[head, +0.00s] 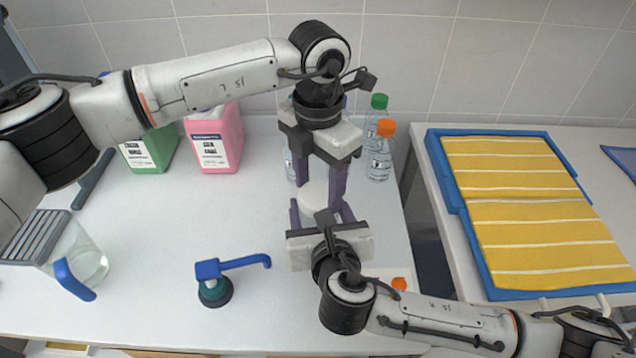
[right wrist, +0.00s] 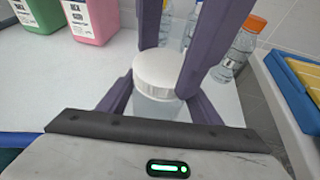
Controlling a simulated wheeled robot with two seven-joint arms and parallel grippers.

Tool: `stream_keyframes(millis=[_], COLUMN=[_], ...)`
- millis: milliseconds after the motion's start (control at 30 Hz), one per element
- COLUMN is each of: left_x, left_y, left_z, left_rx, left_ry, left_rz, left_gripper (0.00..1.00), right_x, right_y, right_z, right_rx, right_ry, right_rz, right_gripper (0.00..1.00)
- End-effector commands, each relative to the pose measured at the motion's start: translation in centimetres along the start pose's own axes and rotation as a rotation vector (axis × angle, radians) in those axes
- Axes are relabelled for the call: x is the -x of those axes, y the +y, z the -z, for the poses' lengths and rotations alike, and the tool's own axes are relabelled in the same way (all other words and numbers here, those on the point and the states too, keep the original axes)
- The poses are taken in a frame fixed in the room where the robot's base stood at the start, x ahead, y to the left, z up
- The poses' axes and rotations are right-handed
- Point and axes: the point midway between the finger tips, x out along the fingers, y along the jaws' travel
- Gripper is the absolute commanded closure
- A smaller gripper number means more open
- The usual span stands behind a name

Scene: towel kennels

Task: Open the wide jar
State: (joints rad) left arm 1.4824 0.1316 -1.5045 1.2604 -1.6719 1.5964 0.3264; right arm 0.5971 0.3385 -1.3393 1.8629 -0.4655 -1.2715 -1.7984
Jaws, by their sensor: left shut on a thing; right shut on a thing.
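The wide jar (right wrist: 158,108) has a clear body and a white ribbed lid (right wrist: 163,70). It stands upright on the white counter and its lid shows in the head view (head: 313,192). My left gripper (head: 321,190) comes down from above and is shut on the lid, one finger on each side. My right gripper (head: 320,212) comes in level from the front and is shut on the jar's body below the lid. The lid looks seated on the jar; I cannot tell whether it has turned. The grippers hide much of the jar in the head view.
Clear bottles with green (head: 379,101) and orange (head: 386,128) caps stand behind right. Pink (head: 215,140) and green (head: 150,150) jugs stand at the back.

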Motion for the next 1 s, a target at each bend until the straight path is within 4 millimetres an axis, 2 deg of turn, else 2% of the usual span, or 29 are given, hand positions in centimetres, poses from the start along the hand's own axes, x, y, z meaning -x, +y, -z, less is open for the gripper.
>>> stream_keyframes(millis=[700,900,1000], left_x=[0.13,0.15,0.16], left_y=[-0.08,-0.06,-0.05], left_z=[-0.04,-0.05,-0.06], left_rx=[1.628,1.942,1.987], left_ry=[0.002,0.002,0.002], left_rz=[0.001,0.000,0.000], left_gripper=[0.73,0.73,0.73], right_x=[-0.05,-0.05,-0.05], right_y=[-0.13,-0.13,-0.12], right_z=[0.11,0.11,0.11], right_rx=[0.001,0.001,0.001], right_ry=[0.002,0.002,0.002], right_rz=[0.003,0.003,0.003], right_gripper=[1.00,1.00,1.00])
